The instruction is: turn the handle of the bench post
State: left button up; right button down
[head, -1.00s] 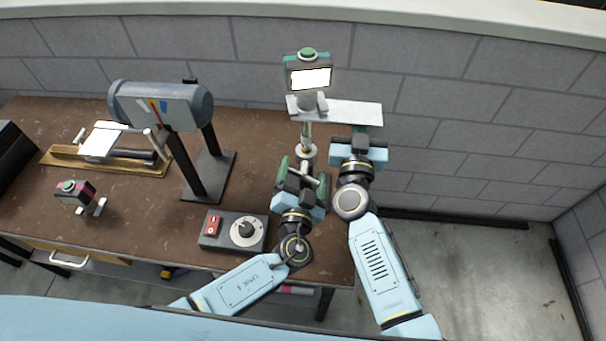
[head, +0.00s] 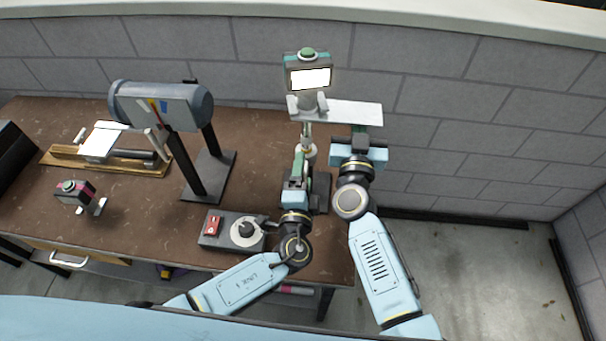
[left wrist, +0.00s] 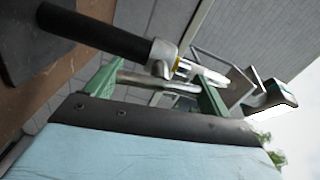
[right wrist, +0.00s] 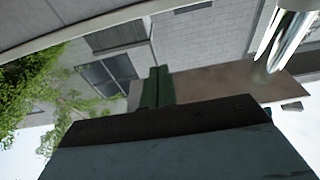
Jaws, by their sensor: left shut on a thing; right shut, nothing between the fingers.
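The bench post stands at the bench's right end. In the left wrist view its black shaft (left wrist: 105,37) carries a metal collar (left wrist: 162,58) and a slim metal handle (left wrist: 150,82). My left gripper (head: 299,163) is shut on the handle, with its green fingers (left wrist: 158,88) at either side in the left wrist view. In the head view the gripper and wrist hide most of the handle. My right gripper (head: 359,142) is shut and empty, just right of the post. Its closed green fingers (right wrist: 157,88) show in the right wrist view.
A screen unit with a green button (head: 308,75) and a pale plate (head: 345,112) are behind the grippers. A dial box (head: 233,231) sits left of my left wrist. A grey cylinder on a stand (head: 162,106) is farther left. The wall is close behind.

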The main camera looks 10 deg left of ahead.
pick_arm(q)
jog(key=shift+f+m, duration=0.1)
jog(key=shift+m, duration=0.4)
pick_arm(e)
jog(key=shift+r, duration=0.15)
pick_arm(q)
jog(key=o, duration=0.9)
jog(key=shift+s, duration=0.15)
jog(key=s, duration=1.1)
jog(key=shift+s, duration=0.4)
notch_tip(320, 180, up, 4)
jog(key=p, duration=0.3)
jog(key=shift+f, duration=0.25)
pick_arm(e)
jog(key=s+f, duration=0.4)
jog(key=s, duration=0.9)
jog(key=shift+f, duration=0.15)
